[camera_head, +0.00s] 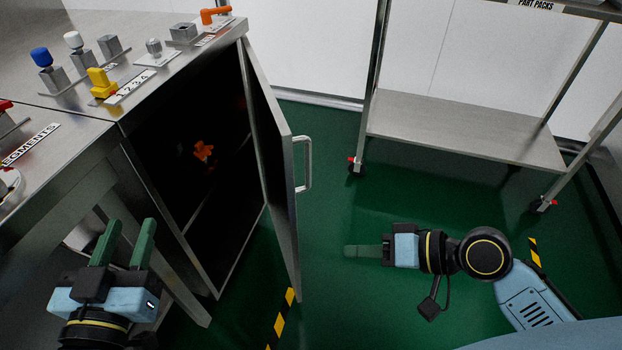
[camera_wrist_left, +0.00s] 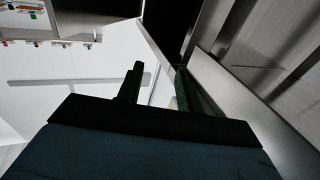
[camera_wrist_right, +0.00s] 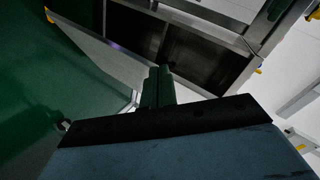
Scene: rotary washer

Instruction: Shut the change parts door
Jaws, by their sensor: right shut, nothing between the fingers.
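The change parts door (camera_head: 279,165) is a steel panel standing ajar, swung out from the dark cabinet (camera_head: 190,160) under the bench. It has a bar handle (camera_head: 305,164) on its outer face. The door also shows in the right wrist view (camera_wrist_right: 105,55). My right gripper (camera_head: 350,251) is shut and empty, to the right of the door and lower in the picture than the handle, apart from both. My left gripper (camera_head: 126,232) is open and empty at the lower left, in front of the bench's legs, apart from the door.
The steel bench top (camera_head: 150,30) carries several coloured parts. An orange part (camera_head: 203,151) is inside the cabinet. A wheeled steel rack (camera_head: 460,127) stands at the back right. Green floor between door and rack is clear. Yellow-black tape (camera_head: 282,318) marks the floor.

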